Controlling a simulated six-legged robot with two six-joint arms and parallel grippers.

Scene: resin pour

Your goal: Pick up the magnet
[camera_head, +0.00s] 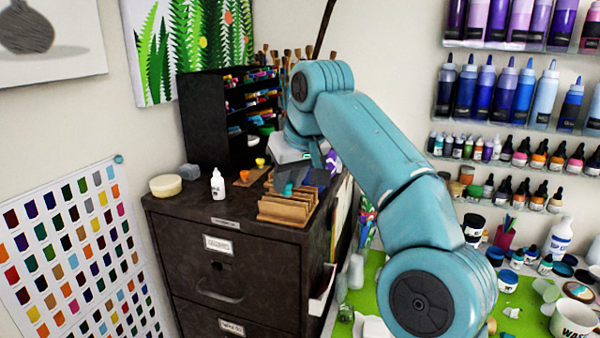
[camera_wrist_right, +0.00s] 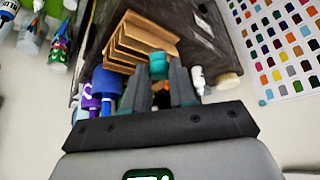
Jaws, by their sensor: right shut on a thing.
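My right gripper (camera_head: 291,186) is above the top of the dark cabinet, beside the wooden rack. In the right wrist view, the dark fingers of my right gripper (camera_wrist_right: 160,74) are shut on a small teal piece, which looks like the magnet (camera_wrist_right: 158,65). The magnet shows between the fingertips, in front of the wooden rack. In the head view the fingers and my arm largely hide it. A similar teal round magnet (camera_head: 119,159) sits at the top right corner of the colour chart, and it also shows in the wrist view (camera_wrist_right: 262,102). My left gripper is out of view.
The dark cabinet (camera_head: 235,277) carries the wooden rack (camera_head: 287,208), a white bottle (camera_head: 218,184), a round cream-coloured tub (camera_head: 165,186) and a black marker organiser (camera_head: 208,121). A colour chart (camera_head: 90,255) hangs at left. Paint bottles fill the shelves at right.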

